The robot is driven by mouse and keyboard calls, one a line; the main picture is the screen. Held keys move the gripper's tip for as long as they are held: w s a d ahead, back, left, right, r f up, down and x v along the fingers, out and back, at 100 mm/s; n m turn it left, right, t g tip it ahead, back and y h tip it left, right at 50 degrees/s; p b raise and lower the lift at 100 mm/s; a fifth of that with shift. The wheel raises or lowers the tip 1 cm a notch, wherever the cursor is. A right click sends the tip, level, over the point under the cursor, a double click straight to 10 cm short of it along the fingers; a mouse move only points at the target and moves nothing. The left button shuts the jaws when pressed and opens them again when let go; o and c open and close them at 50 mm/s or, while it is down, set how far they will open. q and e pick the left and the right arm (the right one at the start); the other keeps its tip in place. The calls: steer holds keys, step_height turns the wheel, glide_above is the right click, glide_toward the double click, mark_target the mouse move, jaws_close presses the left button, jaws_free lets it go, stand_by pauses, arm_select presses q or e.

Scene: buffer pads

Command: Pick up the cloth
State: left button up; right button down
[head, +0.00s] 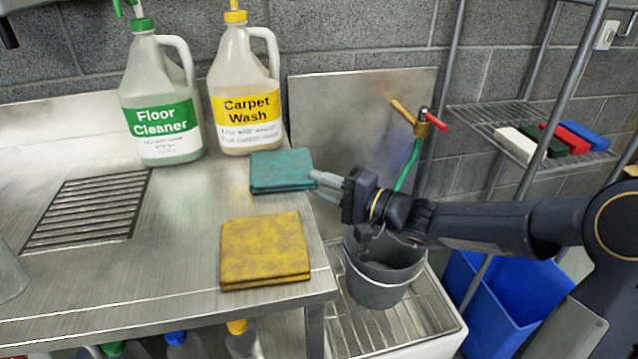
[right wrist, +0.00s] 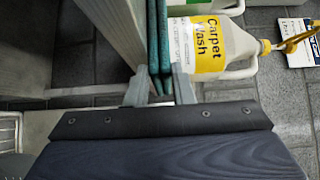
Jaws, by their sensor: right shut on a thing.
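A folded teal cloth (head: 281,170) is at the back right corner of the steel counter, in front of the carpet wash jug. My right gripper (head: 318,179) reaches in from the right and is shut on the cloth's right edge. In the right wrist view the teal cloth (right wrist: 157,45) shows edge-on, pinched between the fingertips of the right gripper (right wrist: 160,84). I cannot tell whether the cloth is clear of the counter. A folded yellow cloth (head: 264,250) lies flat near the counter's front right edge. My left gripper is not in view.
A floor cleaner jug (head: 160,95) and a carpet wash jug (head: 245,90) stand at the counter's back. A grey bucket (head: 376,290) sits in the sink below my right arm. A wire shelf (head: 485,118) holds several coloured blocks. The counter's (head: 180,235) middle is clear.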

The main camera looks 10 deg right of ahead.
step_height(320, 180, up, 2)
steer(key=shift+r+p, duration=0.15)
steer(key=shift+p, duration=0.5)
steer(key=s+d+r+p, duration=0.3)
steer(key=s+d+r, duration=0.2)
steer(key=s+d, duration=0.4)
steer(key=shift+s+d, duration=0.3)
steer(key=shift+d, duration=0.3)
